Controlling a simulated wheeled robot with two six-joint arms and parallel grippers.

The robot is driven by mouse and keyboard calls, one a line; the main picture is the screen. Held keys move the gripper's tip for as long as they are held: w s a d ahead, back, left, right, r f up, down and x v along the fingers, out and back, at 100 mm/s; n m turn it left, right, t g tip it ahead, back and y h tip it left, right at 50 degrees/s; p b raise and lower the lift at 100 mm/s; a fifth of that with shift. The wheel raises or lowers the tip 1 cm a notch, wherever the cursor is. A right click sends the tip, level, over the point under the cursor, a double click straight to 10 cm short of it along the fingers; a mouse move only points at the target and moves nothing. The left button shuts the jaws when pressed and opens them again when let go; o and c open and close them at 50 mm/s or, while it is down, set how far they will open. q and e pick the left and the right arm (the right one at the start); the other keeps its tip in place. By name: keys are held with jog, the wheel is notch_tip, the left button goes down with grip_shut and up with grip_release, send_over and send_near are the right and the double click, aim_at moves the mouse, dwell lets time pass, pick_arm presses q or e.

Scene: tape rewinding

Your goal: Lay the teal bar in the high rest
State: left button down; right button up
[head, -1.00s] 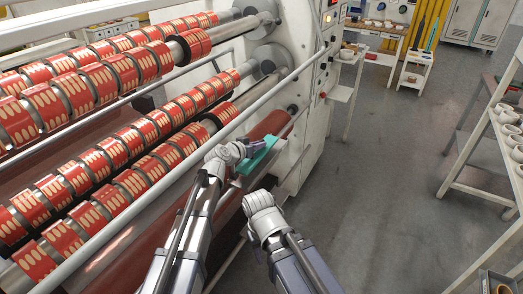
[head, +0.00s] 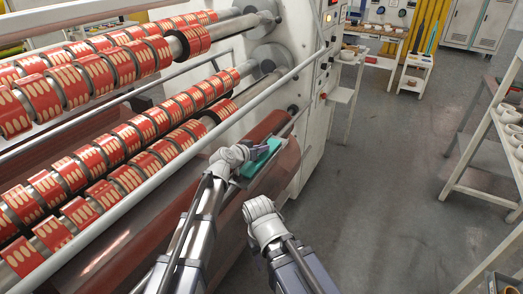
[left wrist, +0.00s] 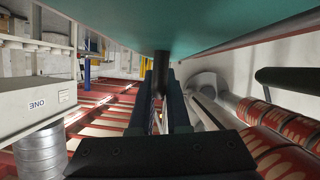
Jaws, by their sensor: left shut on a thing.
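The teal bar (head: 262,157) is at the front of the tape machine, in the middle of the head view. My left gripper (head: 246,153) is at the bar's near-left side, partly hidden by my wrist. In the left wrist view, the bar's flat teal underside (left wrist: 150,25) fills the top. The black fingers of my left gripper (left wrist: 162,95) are shut on the dark stem under it. My right wrist (head: 262,212) is lower and to the right, apart from the bar; its gripper fingers do not show. I cannot pick out the high rest with certainty.
The machine's shafts carry red tape rolls (head: 105,145) on the left. A long pale rail (head: 150,185) runs diagonally before them, with maroon material (head: 277,160) by the bar. A white shelf rack (head: 480,180) stands at right. The grey floor (head: 385,170) between is clear.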

pick_arm(q)
jog(key=shift+f, duration=0.15)
jog(key=c, duration=0.9)
grip_release()
jog(key=shift+s+a+r, duration=0.1)
jog(key=shift+s+r, duration=0.1)
jog(key=shift+r, duration=0.15)
notch_tip(320, 180, up, 4)
jog(key=p, duration=0.5)
send_over(243, 172)
jog(key=shift+r, duration=0.1)
